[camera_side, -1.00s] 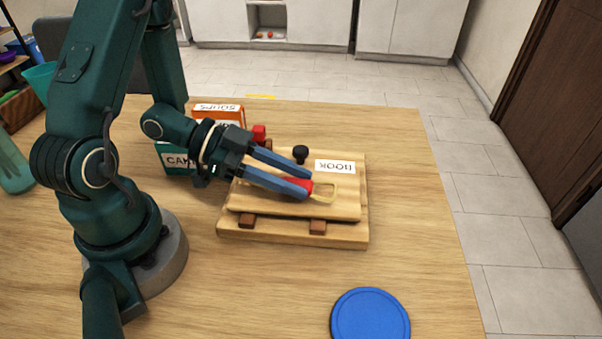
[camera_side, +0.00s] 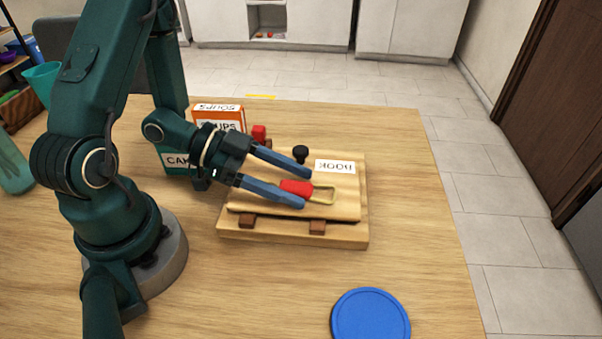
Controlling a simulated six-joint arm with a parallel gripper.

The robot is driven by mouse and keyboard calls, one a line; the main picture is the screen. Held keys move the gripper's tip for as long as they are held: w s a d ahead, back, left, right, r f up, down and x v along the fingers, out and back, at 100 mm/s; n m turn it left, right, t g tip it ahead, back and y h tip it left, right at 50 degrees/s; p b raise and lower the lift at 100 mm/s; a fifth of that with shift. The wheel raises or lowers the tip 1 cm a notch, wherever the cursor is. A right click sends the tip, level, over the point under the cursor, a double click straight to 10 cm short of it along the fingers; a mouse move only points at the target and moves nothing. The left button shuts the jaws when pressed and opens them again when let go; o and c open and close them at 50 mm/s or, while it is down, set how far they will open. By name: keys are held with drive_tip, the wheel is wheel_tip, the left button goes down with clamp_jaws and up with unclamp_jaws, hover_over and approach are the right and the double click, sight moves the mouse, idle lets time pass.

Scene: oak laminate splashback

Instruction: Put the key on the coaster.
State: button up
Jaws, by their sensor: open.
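The key appears to be the red piece (camera_side: 296,187) with a brass-coloured loop (camera_side: 323,196) at its right end. It lies on the wooden panel (camera_side: 240,206) of the board assembly. My gripper (camera_side: 303,188) is open, with one blue finger beyond the red piece and the other on its near side. The near finger hides part of the red piece's lower edge, and I cannot tell whether either finger touches it. The round blue coaster (camera_side: 370,315) lies empty on the table at the front right, cut off by the picture's bottom edge.
The panel carries a white label (camera_side: 335,166) and sits on a wooden base (camera_side: 290,238). A black knob (camera_side: 301,153) and a red block (camera_side: 259,132) stand behind the gripper. Boxes (camera_side: 218,113) stand behind my wrist. The table between base and coaster is clear.

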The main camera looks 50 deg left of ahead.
drive_tip(key=v, duration=0.4)
drive_tip(key=shift+a+r, duration=0.15)
drive_tip(key=shift+o, duration=0.4)
drive_tip(key=shift+s+a+r, duration=0.1)
drive_tip(key=shift+s+a, duration=0.1)
drive_tip(key=shift+s, duration=0.1)
drive_tip(key=shift+r, duration=0.1)
